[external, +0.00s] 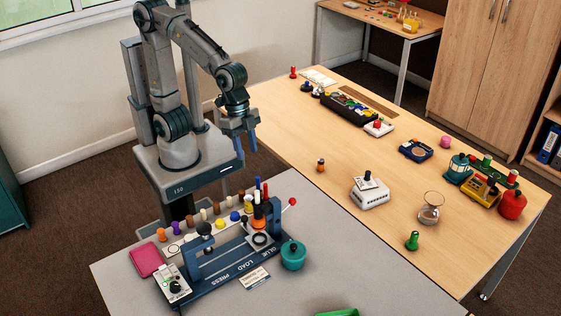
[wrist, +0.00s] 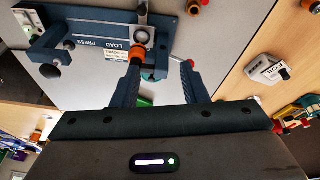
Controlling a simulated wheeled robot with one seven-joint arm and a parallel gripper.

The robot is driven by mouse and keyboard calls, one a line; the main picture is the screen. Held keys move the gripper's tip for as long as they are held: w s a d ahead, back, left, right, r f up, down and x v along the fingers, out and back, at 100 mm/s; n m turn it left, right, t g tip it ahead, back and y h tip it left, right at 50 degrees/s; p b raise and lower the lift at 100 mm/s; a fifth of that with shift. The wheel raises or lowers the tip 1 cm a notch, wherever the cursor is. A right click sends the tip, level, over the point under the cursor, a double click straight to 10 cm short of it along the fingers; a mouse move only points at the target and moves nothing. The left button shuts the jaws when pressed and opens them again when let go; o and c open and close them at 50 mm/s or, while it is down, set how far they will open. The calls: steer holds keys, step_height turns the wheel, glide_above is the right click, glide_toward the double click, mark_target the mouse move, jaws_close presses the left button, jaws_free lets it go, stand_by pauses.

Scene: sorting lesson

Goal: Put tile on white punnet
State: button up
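The white punnet (external: 371,200) is a small slotted white box near the middle of the wooden table. A pale tile (external: 364,184) with dark lettering and a black knob lies on top of it, seemingly a little tilted; I cannot tell whether it sits fully within the rim. The punnet also shows at the right in the wrist view (wrist: 262,76), with the tile (wrist: 272,68) on it. My gripper (external: 240,143) points down, well left of the punnet and apart from it. Its two blue fingers (wrist: 160,68) are spread, with nothing held between them.
A blue glue press (external: 235,262) stands on the grey table, with several coloured pegs behind it and a teal pot (external: 293,256) beside it. A glass vessel (external: 430,208) and a green peg (external: 412,241) stand right of the punnet. The wood left of the punnet is mostly clear.

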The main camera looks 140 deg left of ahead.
steer(key=s+d+f+m, duration=0.2)
steer(key=s+d, duration=0.6)
steer(key=s, duration=0.3)
steer(key=shift+s+f+m+g, duration=0.15)
steer(key=shift+s+m+g, duration=0.1)
steer(key=shift+m+g, duration=0.05)
